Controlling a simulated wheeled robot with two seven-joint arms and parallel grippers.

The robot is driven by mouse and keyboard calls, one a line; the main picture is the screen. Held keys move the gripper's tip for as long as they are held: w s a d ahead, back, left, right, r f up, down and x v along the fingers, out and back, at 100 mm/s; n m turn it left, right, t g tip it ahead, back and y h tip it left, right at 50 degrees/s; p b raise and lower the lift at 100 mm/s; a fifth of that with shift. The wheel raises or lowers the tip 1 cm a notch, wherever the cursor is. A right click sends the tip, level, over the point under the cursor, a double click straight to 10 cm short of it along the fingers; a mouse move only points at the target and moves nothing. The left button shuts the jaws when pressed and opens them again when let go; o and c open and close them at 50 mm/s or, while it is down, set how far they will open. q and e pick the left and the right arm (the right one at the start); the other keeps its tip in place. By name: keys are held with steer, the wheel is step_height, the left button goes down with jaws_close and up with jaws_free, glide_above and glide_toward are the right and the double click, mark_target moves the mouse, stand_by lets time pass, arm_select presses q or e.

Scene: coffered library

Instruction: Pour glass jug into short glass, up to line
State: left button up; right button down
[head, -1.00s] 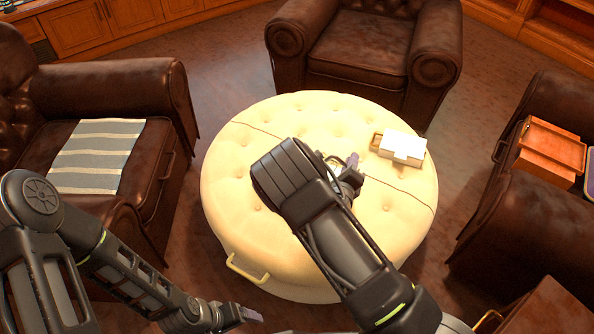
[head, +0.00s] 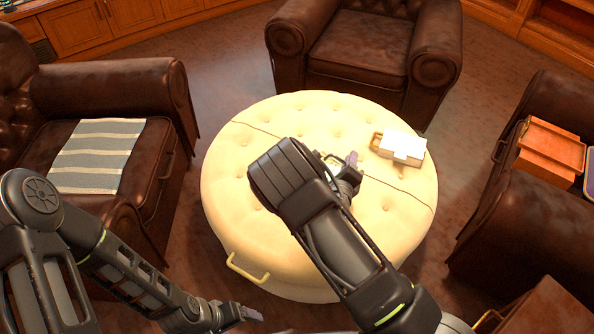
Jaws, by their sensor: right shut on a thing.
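My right gripper (head: 352,160) is over the round cream tufted ottoman (head: 225,200), near its middle, with my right arm across the front. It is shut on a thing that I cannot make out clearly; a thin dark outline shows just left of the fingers. I cannot make out the glass jug or the short glass with its line; the arm hides part of the ottoman top. My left gripper (head: 250,313) hangs low at the bottom, in front of the ottoman and apart from it; its jaw gap is too small to judge.
A white box (head: 404,144) with a tan end lies on the ottoman, right of my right gripper. Brown leather armchairs stand left (head: 110,85), behind (head: 360,50) and right (head: 520,225). A striped cloth (head: 97,157) and an orange-brown box (head: 552,145) lie on the side chairs.

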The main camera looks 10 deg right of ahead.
steer(key=shift+w+a+r+n, duration=0.25)
steer(key=shift+r+n, duration=0.15)
steer(key=shift+r, duration=0.15)
stand_by(1.5)
steer(key=shift+m, duration=0.9)
steer(key=f, duration=0.1)
steer(key=s+d+f+b, duration=0.1)
steer(key=f, duration=0.1)
steer(key=shift+s+d+f+b, duration=0.15)
steer(key=shift+d+f+b, duration=0.1)
steer(key=shift+f+b, duration=0.15)
steer(key=shift+s+d+r+m+t+p, duration=0.1)
steer(key=shift+d+r+m+t+p, duration=0.1)
steer(key=shift+r+m+p, duration=0.25)
steer(key=shift+s+d+r+m+t+p, duration=0.15)
steer(key=shift+r+m+p, duration=0.15)
steer(key=shift+m+p, duration=0.15)
steer(key=shift+s+d+f+m+b, duration=0.1)
steer(key=shift+d+f+m+b, duration=0.1)
steer(key=shift+f+m+b, duration=0.3)
steer(key=shift+a+r+y, duration=0.15)
steer(key=shift+r+y, duration=0.05)
steer(key=shift+y, duration=0.1)
